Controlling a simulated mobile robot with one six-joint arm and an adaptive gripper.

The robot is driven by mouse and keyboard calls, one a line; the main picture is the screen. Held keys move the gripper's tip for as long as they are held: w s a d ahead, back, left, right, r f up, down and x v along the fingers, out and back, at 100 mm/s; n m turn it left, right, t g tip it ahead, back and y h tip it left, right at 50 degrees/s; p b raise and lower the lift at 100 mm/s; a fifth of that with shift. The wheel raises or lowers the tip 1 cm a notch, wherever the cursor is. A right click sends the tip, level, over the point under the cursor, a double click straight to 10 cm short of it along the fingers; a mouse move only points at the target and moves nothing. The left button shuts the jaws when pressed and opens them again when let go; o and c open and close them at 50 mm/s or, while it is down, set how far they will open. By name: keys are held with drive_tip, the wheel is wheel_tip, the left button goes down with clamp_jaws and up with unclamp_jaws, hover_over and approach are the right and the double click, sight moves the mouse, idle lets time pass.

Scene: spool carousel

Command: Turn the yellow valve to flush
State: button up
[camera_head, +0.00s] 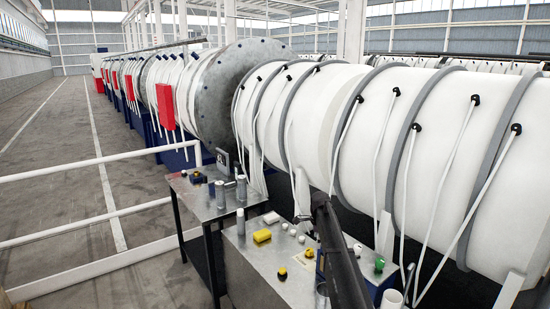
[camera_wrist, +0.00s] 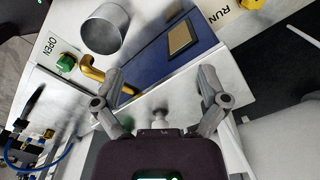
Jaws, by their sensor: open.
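In the wrist view a bent yellow handle (camera_wrist: 95,74), which looks like the yellow valve, lies just left of my gripper's left finger. A green knob (camera_wrist: 65,63) and an OPEN label (camera_wrist: 48,45) are beside it. My gripper (camera_wrist: 159,80) is open, with its two fingers spread wide and nothing held between them. The handle is outside the gap, close to the left finger; I cannot tell whether they touch. No flush mark is readable. In the head view my dark arm reaches down past the workbench (camera_head: 240,262), and I cannot make out the gripper there.
A metal cylinder (camera_wrist: 103,28), a blue panel (camera_wrist: 165,58) with a brass plate, and a RUN label (camera_wrist: 212,14) are near the gripper. In the head view large white spools (camera_head: 340,120) stand behind the bench. A white railing (camera_head: 85,215) borders the open floor at left.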

drive_tip(key=s+f+n+b, duration=0.6)
drive_tip(key=s, duration=0.8)
drive_tip(key=s+f+n+b, duration=0.6)
drive_tip(key=s, duration=0.8)
drive_tip(key=s+f+n+b, duration=0.6)
drive_tip(key=s+f, duration=0.1)
drive_tip(key=s, duration=0.7)
drive_tip(key=shift+a, duration=0.1)
drive_tip(key=shift+c, duration=0.2)
